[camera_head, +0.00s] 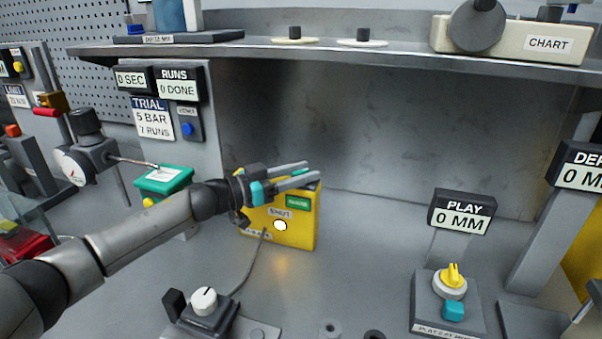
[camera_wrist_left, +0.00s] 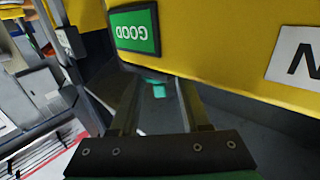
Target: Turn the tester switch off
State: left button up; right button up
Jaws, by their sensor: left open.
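The yellow tester box (camera_head: 303,232) stands on the bench near the middle of the head view, with a green sign and a lit white lamp (camera_head: 280,225) on its front. In the left wrist view, the sign (camera_wrist_left: 135,31) reads GOOD upside down on the yellow face. My left gripper (camera_head: 311,172) is open at the top of the box, its fingers pointing right. In the left wrist view, a small teal piece (camera_wrist_left: 155,90) shows between the two fingers. I cannot make out the tester's switch; the gripper hides part of the box's top. My right gripper is not in view.
A shelf (camera_head: 330,52) runs above the bench. A green device (camera_head: 163,180) stands left of the box, beside my forearm. A white knob unit (camera_head: 205,305) is in front, with a cable to the box. A yellow dial unit (camera_head: 450,285) is at right.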

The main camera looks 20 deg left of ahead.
pick_arm(q)
jog(key=shift+c, duration=0.3)
grip_shut()
dwell(0.3)
